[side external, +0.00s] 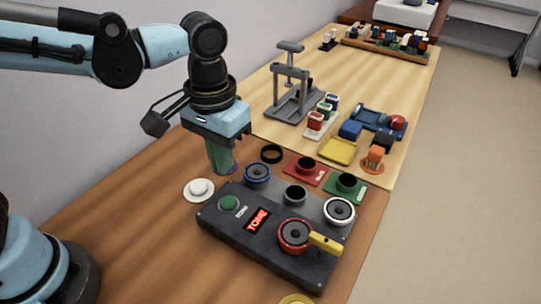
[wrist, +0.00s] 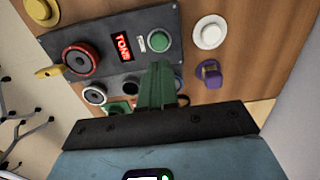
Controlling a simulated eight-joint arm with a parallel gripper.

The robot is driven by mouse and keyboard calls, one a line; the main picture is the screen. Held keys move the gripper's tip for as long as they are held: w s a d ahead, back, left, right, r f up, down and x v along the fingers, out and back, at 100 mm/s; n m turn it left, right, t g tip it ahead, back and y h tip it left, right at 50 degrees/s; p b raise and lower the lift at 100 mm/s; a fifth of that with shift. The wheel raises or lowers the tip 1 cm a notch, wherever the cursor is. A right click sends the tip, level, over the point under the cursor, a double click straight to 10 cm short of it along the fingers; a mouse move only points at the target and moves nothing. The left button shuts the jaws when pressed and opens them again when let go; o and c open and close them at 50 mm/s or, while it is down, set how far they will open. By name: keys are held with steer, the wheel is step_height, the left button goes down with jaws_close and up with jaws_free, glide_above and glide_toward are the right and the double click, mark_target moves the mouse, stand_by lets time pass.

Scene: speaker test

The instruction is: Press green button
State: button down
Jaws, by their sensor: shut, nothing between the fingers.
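The green button (side external: 228,202) is a round cap at the left end of the dark grey speaker panel (side external: 262,242). It also shows in the wrist view (wrist: 159,41), uncovered, on the panel (wrist: 98,38). My gripper (side external: 222,171) has green fingers that are shut and empty. In the side view they point down beyond the panel's back left edge, apart from the button. In the wrist view the fingertips (wrist: 160,65) appear just below the button in the picture. Their exact height above the table is hard to tell.
A white disc (side external: 199,189) lies left of the panel. A purple part (wrist: 208,73) is close to my fingers. The panel bears a lit TONE display (side external: 257,220), speakers and a yellow-handled knob (side external: 324,243). Red (side external: 305,169) and green (side external: 345,186) holders stand behind it.

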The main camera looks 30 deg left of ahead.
steer(key=shift+r, duration=2.25)
steer(key=shift+a, duration=0.1)
steer(key=a+f+t, duration=0.2)
steer(key=a+t, duration=0.1)
steer(key=a, duration=0.4)
steer(key=s+a+f+t, duration=0.1)
steer(key=a+t, duration=0.3)
steer(key=a, duration=0.4)
steer(key=shift+a+f, duration=0.15)
steer(key=shift+f, duration=0.35)
steer(key=shift+s, duration=0.1)
